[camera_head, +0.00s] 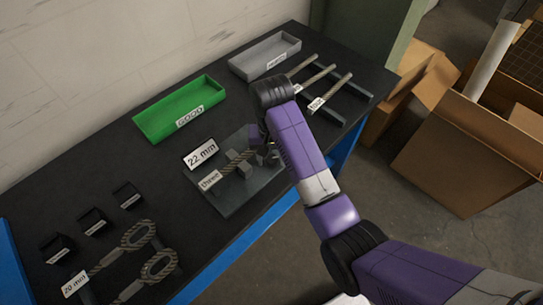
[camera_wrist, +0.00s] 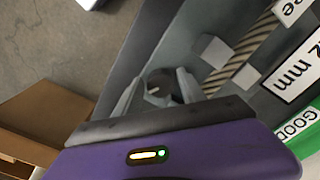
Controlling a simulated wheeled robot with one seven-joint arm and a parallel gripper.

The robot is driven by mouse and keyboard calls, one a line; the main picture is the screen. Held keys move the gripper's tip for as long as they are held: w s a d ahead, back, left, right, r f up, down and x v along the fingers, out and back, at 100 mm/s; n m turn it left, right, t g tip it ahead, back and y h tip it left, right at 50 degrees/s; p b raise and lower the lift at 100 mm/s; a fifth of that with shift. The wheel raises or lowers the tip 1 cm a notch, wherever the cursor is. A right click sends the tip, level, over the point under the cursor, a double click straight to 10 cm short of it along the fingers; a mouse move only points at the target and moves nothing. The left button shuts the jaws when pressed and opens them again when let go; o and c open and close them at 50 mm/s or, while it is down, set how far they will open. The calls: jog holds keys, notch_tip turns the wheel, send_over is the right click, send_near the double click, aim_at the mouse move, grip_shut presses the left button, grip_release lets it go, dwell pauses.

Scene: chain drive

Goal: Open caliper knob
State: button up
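The caliper (camera_head: 240,160) lies on a dark grey plate on the table, with two light grey jaw blocks and a rope piece tagged "three" (camera_head: 210,180) running past them. In the wrist view one jaw block (camera_wrist: 212,49) and the rope (camera_wrist: 245,48) show at the upper right. My gripper (camera_wrist: 160,90) is down at the right end of the plate, its two fingers apart on either side of a small dark round part (camera_wrist: 161,85), which looks like the caliper knob. Whether the fingers press on it is not clear. In the head view my gripper mostly hides the knob.
A "22 mm" sign (camera_head: 200,154) stands behind the plate. A green GOOD tray (camera_head: 150,120) and a grey tray (camera_head: 245,62) stand at the back. Ropes lie on a rack (camera_head: 352,85) at right. Black holders (camera_head: 92,220) and chain loops (camera_head: 140,235) are front left. Boxes stand beyond the table.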

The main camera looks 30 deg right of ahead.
grip_shut()
jog(key=shift+n, duration=0.3)
jog(key=n, duration=0.6)
jog(key=shift+d, duration=0.15)
jog(key=n, duration=0.6)
jog(key=shift+d+n, duration=0.1)
jog(key=shift+n, duration=0.3)
jog(key=n, duration=0.5)
jog(key=shift+w, duration=0.1)
jog(key=n, duration=0.5)
jog(key=shift+w+n, duration=0.1)
jog(key=shift+n, duration=0.3)
